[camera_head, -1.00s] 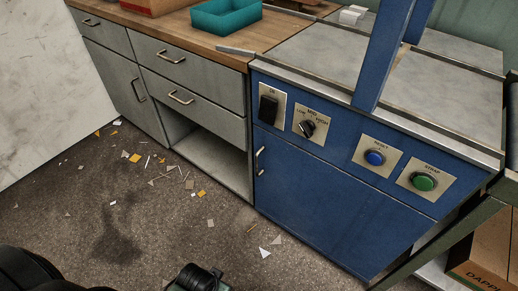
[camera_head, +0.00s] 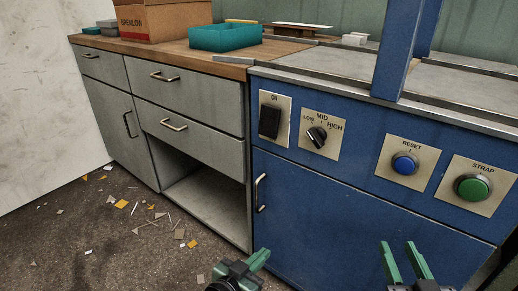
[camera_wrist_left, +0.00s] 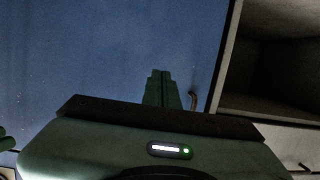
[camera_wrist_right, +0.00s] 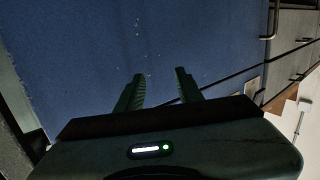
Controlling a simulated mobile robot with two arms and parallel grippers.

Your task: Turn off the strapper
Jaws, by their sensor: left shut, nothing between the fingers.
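The strapper is a blue cabinet (camera_head: 320,210) with a row of controls along its upper front. A black rocker switch (camera_head: 269,121) sits on a metal plate at the left end, under a partly legible label. My left gripper (camera_head: 264,254) is shut and empty, low in front of the cabinet and below the switch; its closed fingers also show in the left wrist view (camera_wrist_left: 161,76). My right gripper (camera_head: 401,246) is open and empty, in front of the lower cabinet door; its spread fingers show in the right wrist view (camera_wrist_right: 160,75).
Right of the switch are a LOW-MID-HIGH knob (camera_head: 317,136), a blue RESET button (camera_head: 404,164) and a green STRAP button (camera_head: 473,187). A blue post (camera_head: 400,50) rises from the top. A grey drawer unit (camera_head: 195,100) carries a teal tray (camera_head: 225,38) and a cardboard box (camera_head: 165,20). Scraps litter the floor.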

